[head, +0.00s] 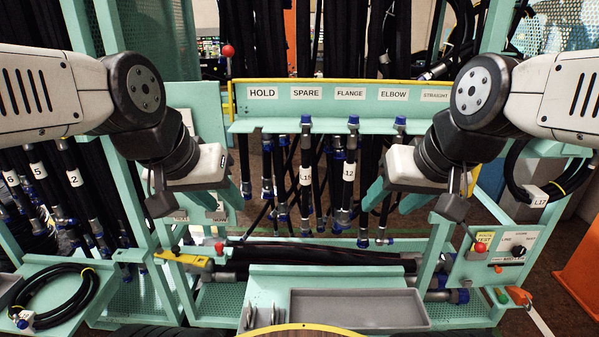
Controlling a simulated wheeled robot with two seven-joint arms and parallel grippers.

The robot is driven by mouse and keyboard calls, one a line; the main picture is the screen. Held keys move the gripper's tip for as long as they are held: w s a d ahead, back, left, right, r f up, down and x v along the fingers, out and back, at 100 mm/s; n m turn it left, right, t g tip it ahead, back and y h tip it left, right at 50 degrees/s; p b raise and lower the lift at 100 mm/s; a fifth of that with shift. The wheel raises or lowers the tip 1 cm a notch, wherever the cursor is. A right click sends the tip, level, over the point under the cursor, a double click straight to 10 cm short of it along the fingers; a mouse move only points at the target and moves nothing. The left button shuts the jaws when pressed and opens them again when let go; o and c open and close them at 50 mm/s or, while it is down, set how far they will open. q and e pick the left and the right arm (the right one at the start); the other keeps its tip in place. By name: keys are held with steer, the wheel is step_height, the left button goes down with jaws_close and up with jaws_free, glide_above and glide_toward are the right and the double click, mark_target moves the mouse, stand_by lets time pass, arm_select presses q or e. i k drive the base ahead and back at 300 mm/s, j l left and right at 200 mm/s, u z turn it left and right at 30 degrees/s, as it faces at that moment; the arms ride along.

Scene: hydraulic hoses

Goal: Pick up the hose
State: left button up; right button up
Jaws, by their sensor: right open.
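Several black hoses are in view, and which one the task means I cannot tell. Hoses with blue-capped ends hang from the labelled rack (330,126), among them one tagged 12 (348,172) and another tagged hose (305,176). A long dark hose (310,255) lies across the bench below. A coiled hose (62,298) lies in the left tray, and another coil (515,170) hangs at right with a tag. My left gripper (160,203) points down left of the rack, seen edge-on, with no hose visible in it. My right gripper (455,207) is open and empty right of the rack.
A grey tray (360,308) sits at the front centre, beside small metal parts. A control box (500,246) with a red button stands at right. More hoses (75,180) hang at left. Green frame posts stand near both grippers. The space before the rack between the grippers is free.

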mark_target(306, 122)
steer(key=k+u, duration=0.2)
steer(key=u, duration=0.15)
steer(key=k+j+u, duration=0.1)
steer(key=u, duration=0.25)
steer(key=k+j+u, duration=0.15)
steer(key=u, duration=0.2)
steer(key=k, duration=0.1)
